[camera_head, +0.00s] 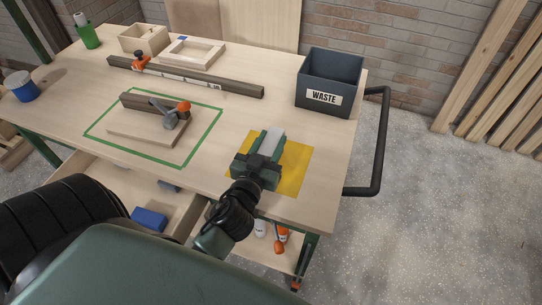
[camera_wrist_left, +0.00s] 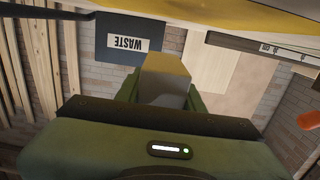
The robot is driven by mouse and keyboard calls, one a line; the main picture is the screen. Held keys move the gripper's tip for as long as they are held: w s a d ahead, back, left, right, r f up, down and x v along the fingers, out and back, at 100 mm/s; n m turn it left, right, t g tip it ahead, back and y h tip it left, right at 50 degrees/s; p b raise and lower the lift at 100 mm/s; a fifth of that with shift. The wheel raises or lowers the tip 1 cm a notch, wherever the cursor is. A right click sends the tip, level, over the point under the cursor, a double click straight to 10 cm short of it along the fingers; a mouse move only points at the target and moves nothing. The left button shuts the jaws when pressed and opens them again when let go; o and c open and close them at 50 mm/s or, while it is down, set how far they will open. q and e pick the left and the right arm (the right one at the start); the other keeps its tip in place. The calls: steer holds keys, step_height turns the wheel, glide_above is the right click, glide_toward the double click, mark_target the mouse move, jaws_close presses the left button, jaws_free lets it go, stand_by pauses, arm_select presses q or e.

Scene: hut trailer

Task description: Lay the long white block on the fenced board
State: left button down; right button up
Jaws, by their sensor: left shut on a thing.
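The long white block (camera_head: 272,141) is held in my left gripper (camera_head: 262,156), over the yellow mat (camera_head: 295,168) at the right of the bench. The fingers are shut on its sides. In the left wrist view the block (camera_wrist_left: 165,82) sits between the green fingers, its end tinted yellow. The head view does not show clearly how high the block is above the mat. The fenced board (camera_head: 138,138) lies left of the gripper, inside a green outline. A dark fence (camera_head: 140,103) runs along its back edge, and a clamp (camera_head: 170,113) stands at its right part. My right gripper is not in view.
A waste bin (camera_head: 327,80) stands behind the gripper at the back right. A long dark bar (camera_head: 190,79) with an orange-topped clamp lies behind the board. Wooden trays (camera_head: 193,52), a green bottle (camera_head: 87,33) and a blue spool (camera_head: 21,87) are farther left. An open drawer (camera_head: 110,180) juts out in front.

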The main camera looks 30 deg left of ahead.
arm_select(q)
steer(key=shift+f+b, duration=1)
steer(key=shift+f, duration=1.35)
steer(key=shift+f, duration=0.15)
steer(key=c, duration=0.9)
jaws_free()
steer(key=shift+r, duration=0.2)
